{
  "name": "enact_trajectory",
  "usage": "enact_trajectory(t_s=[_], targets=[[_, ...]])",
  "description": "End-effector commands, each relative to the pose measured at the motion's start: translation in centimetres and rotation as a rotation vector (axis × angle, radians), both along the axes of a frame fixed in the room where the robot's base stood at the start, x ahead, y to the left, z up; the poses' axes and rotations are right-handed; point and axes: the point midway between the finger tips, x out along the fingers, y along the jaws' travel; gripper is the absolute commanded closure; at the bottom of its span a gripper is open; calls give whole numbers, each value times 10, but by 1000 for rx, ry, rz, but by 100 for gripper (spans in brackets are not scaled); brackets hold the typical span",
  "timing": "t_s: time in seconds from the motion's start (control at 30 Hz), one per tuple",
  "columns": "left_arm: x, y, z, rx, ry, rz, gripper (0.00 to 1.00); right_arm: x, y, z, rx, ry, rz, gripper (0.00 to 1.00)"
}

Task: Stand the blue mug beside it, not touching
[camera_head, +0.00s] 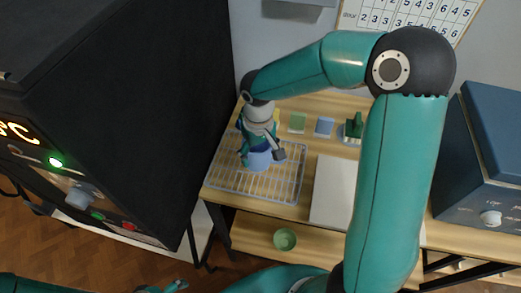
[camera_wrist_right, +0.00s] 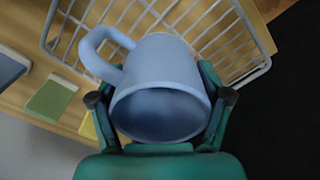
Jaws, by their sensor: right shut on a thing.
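The blue mug (camera_head: 258,160) is in my right gripper (camera_head: 262,150), over the wire rack on the table. In the right wrist view the mug (camera_wrist_right: 165,75) sits between the two fingers, its open mouth towards the camera and its handle to the upper left. Whether its base touches the rack (camera_head: 284,186) is hard to tell. No other mug shows on the rack; my gripper and arm hide part of it. A green cup (camera_head: 285,239) stands on the lower shelf. My left gripper (camera_head: 176,287) only just shows at the bottom edge; its opening is unclear.
A black kiln (camera_head: 120,120) stands close to the left of the rack. Green (camera_head: 297,122) and blue (camera_head: 324,126) tiles and a dark green object (camera_head: 354,128) lie behind. A pale board (camera_head: 333,192) is right of the rack. A blue box (camera_head: 490,150) stands far right.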

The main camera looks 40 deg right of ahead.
Motion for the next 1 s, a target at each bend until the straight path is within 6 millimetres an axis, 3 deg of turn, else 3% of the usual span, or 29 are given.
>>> enact_trajectory(t_s=[0.23, 0.27, 0.4, 0.83, 1.0], targets=[[0, 0, -3, 0, 0, 0, 4, 0, 0, -2, 0, -1, 0, 90], [0, 0, -3, 0, 0, 0, 4, 0, 0, -2, 0, 0, 1, 20], [0, 0, -2, 0, 0, 0, 4, 0, 0, -1, 0, 0, 1, 0], [0, 0, 0, 0, 0, 0, 4, 1, 0, 3, -1, -1, 1, 0], [0, 0, -2, 0, 0, 0, 4, 2, 0, 25, 0, -6, -1, 0]])
